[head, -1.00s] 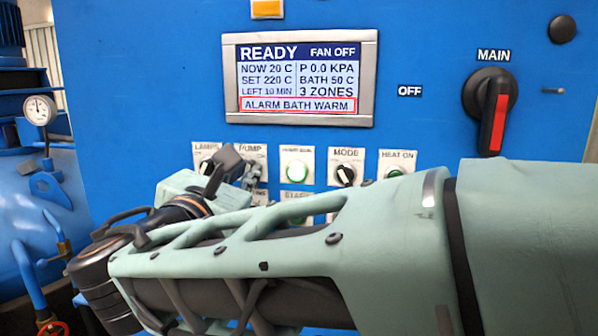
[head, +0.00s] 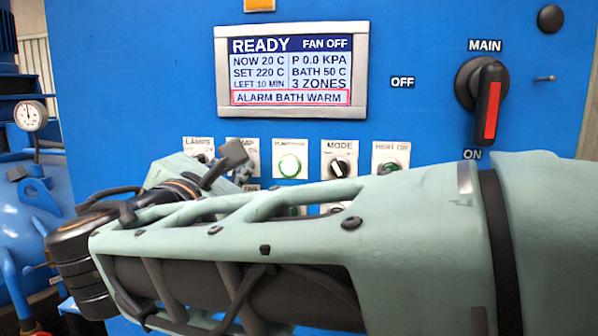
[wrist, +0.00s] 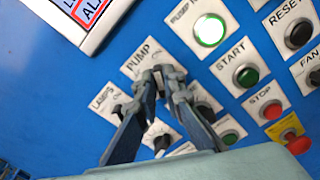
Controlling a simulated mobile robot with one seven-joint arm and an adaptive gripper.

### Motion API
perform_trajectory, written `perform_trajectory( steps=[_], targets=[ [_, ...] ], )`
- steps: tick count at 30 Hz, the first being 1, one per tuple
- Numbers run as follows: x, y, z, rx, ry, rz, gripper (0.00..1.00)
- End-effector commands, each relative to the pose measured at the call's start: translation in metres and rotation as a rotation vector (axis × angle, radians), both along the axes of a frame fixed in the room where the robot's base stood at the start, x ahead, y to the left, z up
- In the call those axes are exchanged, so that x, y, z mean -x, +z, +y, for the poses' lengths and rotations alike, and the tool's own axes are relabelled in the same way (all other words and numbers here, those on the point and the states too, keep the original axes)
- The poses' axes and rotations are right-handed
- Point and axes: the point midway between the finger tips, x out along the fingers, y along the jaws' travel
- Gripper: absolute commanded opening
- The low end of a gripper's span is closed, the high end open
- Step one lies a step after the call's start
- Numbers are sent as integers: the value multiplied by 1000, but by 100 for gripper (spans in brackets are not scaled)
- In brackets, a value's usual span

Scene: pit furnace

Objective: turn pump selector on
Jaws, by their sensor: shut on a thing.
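The pump selector's white plate (wrist: 138,62), marked PUMP, is near the middle of the wrist view, on the blue panel. My gripper (wrist: 163,82) is at this plate, its two fingers shut on the selector knob. The fingers hide the knob, so I cannot tell which way it points. In the head view only part of the pump plate (head: 243,143) shows. There my gripper (head: 232,160) and arm cover most of it and the controls below.
The LAMPS selector (wrist: 118,111) sits close beside the pump selector. A lit green lamp (wrist: 209,30), green START button (wrist: 245,75) and red STOP button (wrist: 271,109) are to the right. The display (head: 291,72) reads READY and ALARM BATH WARM. The MAIN switch (head: 487,105) points down at ON.

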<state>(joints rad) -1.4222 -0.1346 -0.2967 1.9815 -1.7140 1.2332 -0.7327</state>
Motion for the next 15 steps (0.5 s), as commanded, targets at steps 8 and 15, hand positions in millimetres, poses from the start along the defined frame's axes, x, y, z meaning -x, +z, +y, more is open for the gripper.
perform_trajectory(
  steps=[8, 15],
  targets=[
    [0, 0, 0, -1, 1, 2, 17],
    [0, 0, 0, 0, 1, 1, 26]
  ],
)
